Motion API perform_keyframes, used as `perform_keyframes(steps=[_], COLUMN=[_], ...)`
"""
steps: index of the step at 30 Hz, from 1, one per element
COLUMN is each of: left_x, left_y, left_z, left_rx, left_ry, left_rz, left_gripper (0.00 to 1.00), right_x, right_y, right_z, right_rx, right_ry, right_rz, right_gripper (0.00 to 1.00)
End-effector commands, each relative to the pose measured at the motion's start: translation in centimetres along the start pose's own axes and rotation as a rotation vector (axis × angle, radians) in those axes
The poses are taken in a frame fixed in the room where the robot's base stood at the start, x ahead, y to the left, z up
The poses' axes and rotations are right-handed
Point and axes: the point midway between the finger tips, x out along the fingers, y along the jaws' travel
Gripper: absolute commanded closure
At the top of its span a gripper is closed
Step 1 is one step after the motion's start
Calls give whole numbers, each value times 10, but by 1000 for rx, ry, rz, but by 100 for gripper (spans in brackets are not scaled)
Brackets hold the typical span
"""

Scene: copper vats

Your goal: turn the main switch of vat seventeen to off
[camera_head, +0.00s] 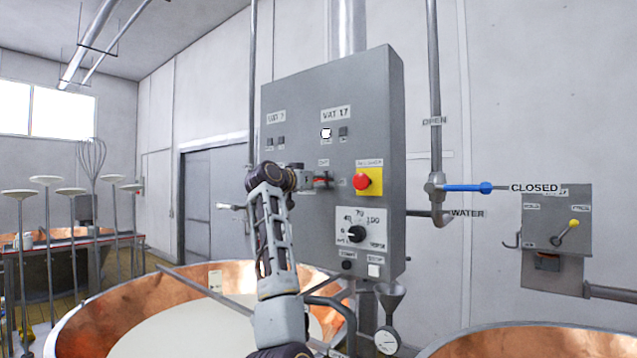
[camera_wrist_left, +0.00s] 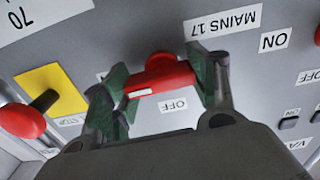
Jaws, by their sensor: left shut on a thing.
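The main switch is a red bar handle (camera_wrist_left: 160,78) on the grey panel, beside an upside-down "MAINS 17" label (camera_wrist_left: 224,24) in the left wrist view. My left gripper (camera_wrist_left: 163,82) is shut on it, green pads at its two ends. The handle lies roughly level, slightly tilted, a white mark near its left end. The "OFF" label (camera_wrist_left: 173,104) is just below it and the "ON" label (camera_wrist_left: 274,41) to its right. In the head view the handle (camera_head: 321,180) is small and partly hidden by my left gripper (camera_head: 308,180). My right gripper is not in view.
The grey panel (camera_head: 385,120) carries a red emergency button (camera_head: 362,181) on yellow and a black dial (camera_head: 356,234) close to the switch. A blue valve lever (camera_head: 465,188) is to the right. Copper vats (camera_head: 95,300) stand below.

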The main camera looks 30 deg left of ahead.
Motion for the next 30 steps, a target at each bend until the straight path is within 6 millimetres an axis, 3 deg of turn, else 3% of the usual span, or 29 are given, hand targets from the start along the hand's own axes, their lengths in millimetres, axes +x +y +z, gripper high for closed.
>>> perform_keyframes(steps=[10, 30], left_x=[0, 0], left_y=[-1, -3], left_z=[-1, -2], left_rx=[-165, -685], left_ry=[-1, -2], left_rz=[0, 0], left_gripper=[65, 65], right_x=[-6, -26], right_y=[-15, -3], right_z=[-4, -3], right_rx=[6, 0], right_ry=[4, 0], right_rz=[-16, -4], right_gripper=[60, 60])
